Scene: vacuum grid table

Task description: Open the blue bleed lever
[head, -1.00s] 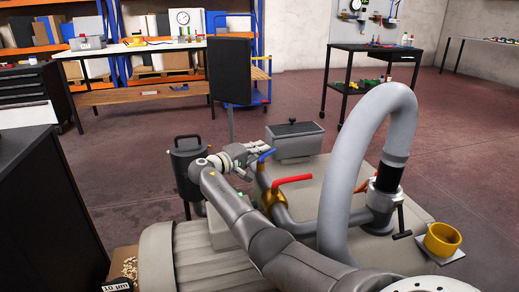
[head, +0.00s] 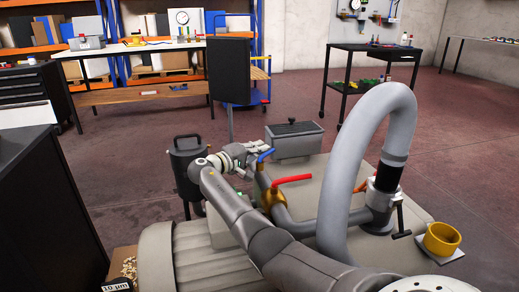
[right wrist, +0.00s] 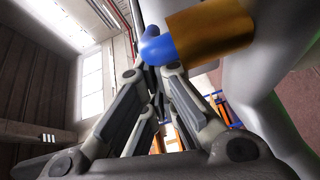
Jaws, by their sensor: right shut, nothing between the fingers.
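The blue bleed lever (head: 266,155) sits on the grey pipework, behind the red lever (head: 292,179) and its brass valve body (head: 272,197). My right gripper (head: 254,149) is shut and empty, with its fingers close beside the blue lever. In the right wrist view the closed fingers (right wrist: 155,88) point up toward the blue lever (right wrist: 157,50), which joins a brass part (right wrist: 208,32). I cannot tell whether they touch it. My left gripper is not in view.
A large grey hose (head: 345,150) arches up on the right of the pump base. A yellow cup (head: 441,238) stands at the base's right corner. A dark canister (head: 187,165) stands left of my gripper, and a grey box (head: 294,141) lies behind the levers.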

